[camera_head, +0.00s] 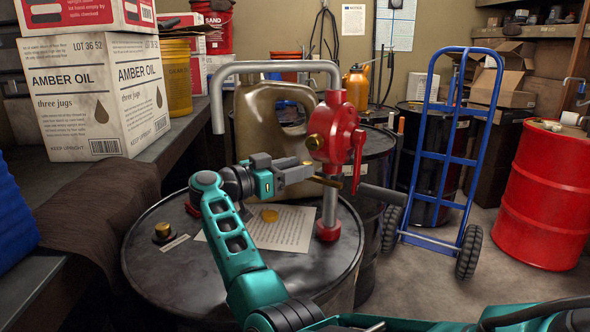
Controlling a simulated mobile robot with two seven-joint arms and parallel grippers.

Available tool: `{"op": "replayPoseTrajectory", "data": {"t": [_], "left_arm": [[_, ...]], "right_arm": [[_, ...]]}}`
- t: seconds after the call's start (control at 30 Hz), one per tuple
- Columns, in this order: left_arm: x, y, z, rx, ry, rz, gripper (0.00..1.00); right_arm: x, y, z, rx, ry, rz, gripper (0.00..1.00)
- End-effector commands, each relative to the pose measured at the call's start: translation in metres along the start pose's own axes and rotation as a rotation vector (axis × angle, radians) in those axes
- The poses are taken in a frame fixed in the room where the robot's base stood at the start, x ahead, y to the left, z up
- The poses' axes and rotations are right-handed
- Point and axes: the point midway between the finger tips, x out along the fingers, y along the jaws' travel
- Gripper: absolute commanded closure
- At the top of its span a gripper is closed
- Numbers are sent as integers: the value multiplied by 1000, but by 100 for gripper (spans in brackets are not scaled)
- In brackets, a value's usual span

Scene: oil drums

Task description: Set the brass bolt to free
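The red pump (337,128) stands on its grey post on the dark drum (200,280). A round brass piece (314,142), which I take for the brass bolt, sits on the left of the pump's body. A red lever (358,165) hangs on the pump's right side. My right gripper (318,173) is just below the brass piece, its fingers pointing right toward the post. Two brass-coloured tips show apart, so it looks open, with nothing clearly between them. I cannot tell whether a tip touches the post. My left gripper is out of view.
A brass cap (163,232) and a printed sheet (285,236) with a yellow disc (269,215) lie on the drum. A tan jug (262,125) stands behind my gripper. A blue hand truck (430,165) and a red drum (545,195) stand at right.

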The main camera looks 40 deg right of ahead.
Motion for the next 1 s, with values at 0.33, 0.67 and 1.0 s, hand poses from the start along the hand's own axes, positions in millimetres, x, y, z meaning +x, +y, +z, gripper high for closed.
{"op": "replayPoseTrajectory", "data": {"t": [0.33,0.67,1.0], "left_arm": [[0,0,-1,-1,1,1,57],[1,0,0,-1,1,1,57],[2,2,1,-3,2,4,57]], "right_arm": [[-3,1,1,-1,-1,4,51],[-63,0,1,-3,-4,-1,51],[-121,0,1,-1,-2,1,51]]}}
